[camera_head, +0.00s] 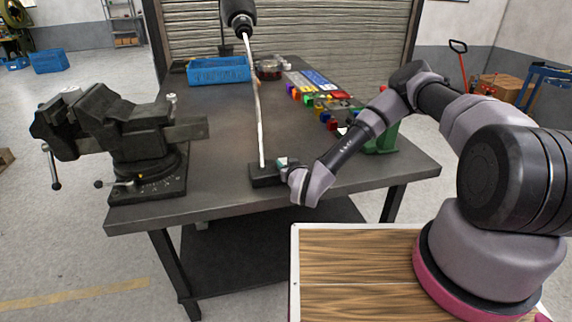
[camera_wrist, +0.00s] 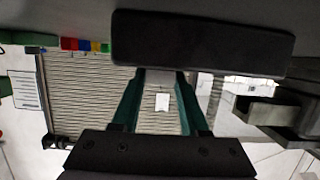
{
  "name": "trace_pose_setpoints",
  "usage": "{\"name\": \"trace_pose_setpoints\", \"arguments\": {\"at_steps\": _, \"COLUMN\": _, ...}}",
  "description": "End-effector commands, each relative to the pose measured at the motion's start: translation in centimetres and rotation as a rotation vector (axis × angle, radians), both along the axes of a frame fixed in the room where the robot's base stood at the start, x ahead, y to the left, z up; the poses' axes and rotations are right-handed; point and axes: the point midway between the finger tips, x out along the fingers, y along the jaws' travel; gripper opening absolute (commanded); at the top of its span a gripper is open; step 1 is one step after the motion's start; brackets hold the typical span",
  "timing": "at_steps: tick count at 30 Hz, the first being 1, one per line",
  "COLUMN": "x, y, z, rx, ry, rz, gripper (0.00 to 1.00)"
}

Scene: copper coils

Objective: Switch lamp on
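The lamp stands at the table's front edge, with a black head (camera_head: 238,12), a thin pale pole (camera_head: 257,105) and a flat black base (camera_head: 264,174). I cannot tell whether it is lit. My gripper (camera_head: 284,163) is at the right end of the base in the head view. In the wrist view the base (camera_wrist: 200,45) is a dark slab just beyond the teal fingers of my gripper (camera_wrist: 160,76). The fingers are apart, with a small pale piece between their tips. I cannot tell whether they touch the base. No switch can be made out clearly.
A large vise (camera_head: 140,140) stands on the table (camera_head: 215,170) at left. A blue crate (camera_head: 218,70), a dark red container (camera_head: 269,70) and several coloured blocks (camera_head: 318,103) lie farther back. A green object (camera_head: 384,138) is beside my forearm.

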Motion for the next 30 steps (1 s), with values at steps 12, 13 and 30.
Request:
{"name": "trace_pose_setpoints", "arguments": {"at_steps": 12, "x": -0.2, "y": -0.1, "z": 0.0, "rx": 0.000, "ry": 0.000, "rz": 0.000, "gripper": 0.70}}
{"name": "trace_pose_setpoints", "arguments": {"at_steps": 13, "x": -0.4, "y": -0.1, "z": 0.1, "rx": 0.000, "ry": -0.001, "rz": 0.000, "gripper": 0.70}}
{"name": "trace_pose_setpoints", "arguments": {"at_steps": 30, "x": -9.2, "y": -2.7, "z": 2.7, "rx": 0.001, "ry": 0.003, "rz": -0.001, "gripper": 0.70}}
